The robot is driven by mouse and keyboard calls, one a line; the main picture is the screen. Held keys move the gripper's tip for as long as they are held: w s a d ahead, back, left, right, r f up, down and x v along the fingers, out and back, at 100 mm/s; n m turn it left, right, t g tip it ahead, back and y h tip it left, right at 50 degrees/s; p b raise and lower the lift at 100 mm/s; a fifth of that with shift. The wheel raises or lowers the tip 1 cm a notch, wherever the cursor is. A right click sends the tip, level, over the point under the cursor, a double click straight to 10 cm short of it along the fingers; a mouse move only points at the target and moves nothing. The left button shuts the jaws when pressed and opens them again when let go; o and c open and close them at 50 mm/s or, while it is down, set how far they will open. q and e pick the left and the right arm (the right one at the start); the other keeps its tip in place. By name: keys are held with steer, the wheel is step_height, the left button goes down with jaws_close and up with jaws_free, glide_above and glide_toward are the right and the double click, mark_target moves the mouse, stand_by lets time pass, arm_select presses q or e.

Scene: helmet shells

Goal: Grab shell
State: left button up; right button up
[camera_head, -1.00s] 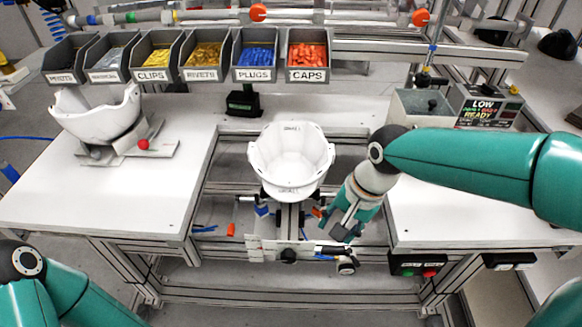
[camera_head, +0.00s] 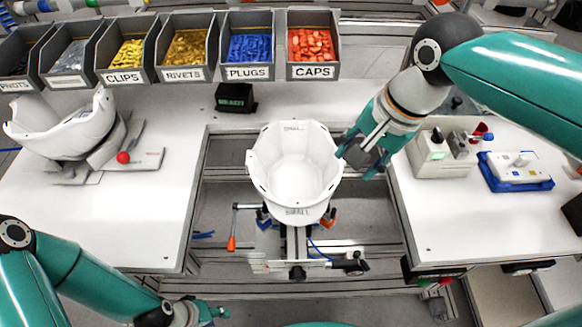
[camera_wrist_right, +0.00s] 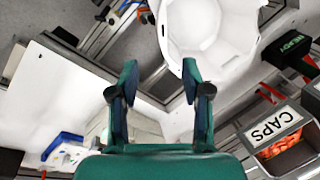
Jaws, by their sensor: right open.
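A white helmet shell (camera_head: 295,172) sits open side up on a fixture in the middle gap of the bench; it also shows at the top of the right wrist view (camera_wrist_right: 205,35). My right gripper (camera_head: 356,165) is open and empty beside the shell's right rim. In the right wrist view its two fingers (camera_wrist_right: 160,78) are spread, with the shell just beyond them and nothing between them. A second white shell (camera_head: 65,125) rests on a stand at the left. My left gripper (camera_head: 208,312) is low at the bottom left, far from the shells; its jaws are unclear.
Bins stand along the back, including clips (camera_head: 126,55), rivets (camera_head: 187,50), plugs (camera_head: 250,50) and caps (camera_head: 312,45). A grey box with a green light (camera_head: 440,155) and a blue tray (camera_head: 515,185) lie on the right bench. The left bench front (camera_head: 130,220) is clear.

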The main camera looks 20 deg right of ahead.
mark_target(335, 188)
steer(key=x, duration=1)
steer(key=shift+f, duration=0.15)
steer(key=shift+w+p+x, duration=0.2)
steer(key=shift+p+x, duration=0.15)
steer(key=shift+x, duration=2.55)
steer(key=shift+c, duration=0.2)
jaws_close()
